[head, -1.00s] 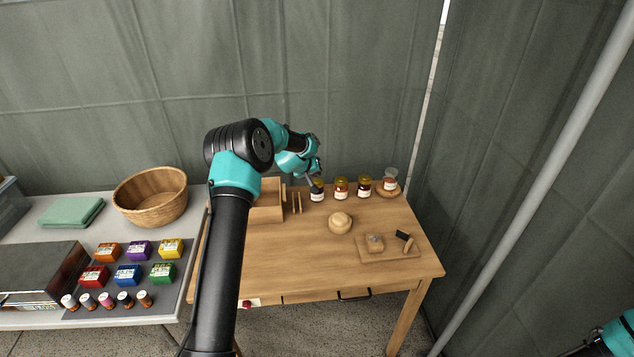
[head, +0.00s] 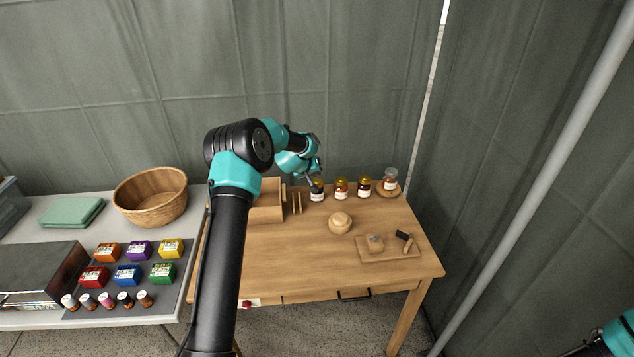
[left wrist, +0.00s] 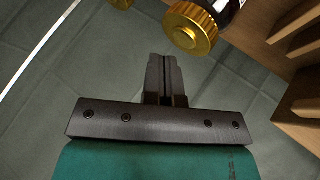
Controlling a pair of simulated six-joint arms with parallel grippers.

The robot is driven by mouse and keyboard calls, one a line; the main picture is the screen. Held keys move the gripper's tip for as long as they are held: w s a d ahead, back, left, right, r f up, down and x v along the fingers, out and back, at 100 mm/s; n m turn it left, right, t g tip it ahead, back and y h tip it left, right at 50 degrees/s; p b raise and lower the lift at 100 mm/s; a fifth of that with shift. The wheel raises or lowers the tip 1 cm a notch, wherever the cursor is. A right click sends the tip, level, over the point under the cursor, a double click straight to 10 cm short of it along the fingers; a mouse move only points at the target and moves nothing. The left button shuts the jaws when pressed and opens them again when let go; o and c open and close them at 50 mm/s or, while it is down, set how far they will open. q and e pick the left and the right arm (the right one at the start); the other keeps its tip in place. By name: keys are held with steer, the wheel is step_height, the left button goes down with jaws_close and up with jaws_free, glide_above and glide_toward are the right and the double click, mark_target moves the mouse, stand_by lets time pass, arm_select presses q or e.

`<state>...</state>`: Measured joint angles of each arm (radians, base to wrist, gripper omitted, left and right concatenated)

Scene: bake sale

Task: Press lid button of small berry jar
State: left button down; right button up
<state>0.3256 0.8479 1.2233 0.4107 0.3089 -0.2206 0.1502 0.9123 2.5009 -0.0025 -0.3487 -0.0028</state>
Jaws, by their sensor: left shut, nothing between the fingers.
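A dark jar with a gold lid (head: 317,192) stands at the left end of a row of jars at the back of the wooden table. My left gripper (head: 312,182) is at this jar's lid, partly covering it. In the left wrist view, my left gripper (left wrist: 165,75) is shut and empty, and a ridged gold lid (left wrist: 191,27) is just beyond the fingertips. I cannot tell whether they touch. Two more gold-lidded jars, a middle one (head: 341,189) and a dark one (head: 364,187), stand to the right. The labels are too small to read. My right gripper is out of view.
A small jar (head: 390,174) stands on a round wooden stand (head: 390,191) at the right end. A wooden box (head: 266,213) and thin wooden pieces (head: 296,202) are left of the jars. A round wooden object (head: 340,223) and a board (head: 375,256) lie in front.

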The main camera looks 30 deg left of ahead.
mark_target(316, 181)
arm_select(q)
steer(key=shift+f, duration=0.1)
stand_by(0.6)
steer(key=shift+f, duration=0.3)
steer(key=shift+f, duration=0.4)
stand_by(0.9)
steer(key=shift+r, duration=0.75)
steer(key=shift+r, duration=0.1)
steer(key=shift+r, duration=2.45)
steer(key=shift+d, duration=0.1)
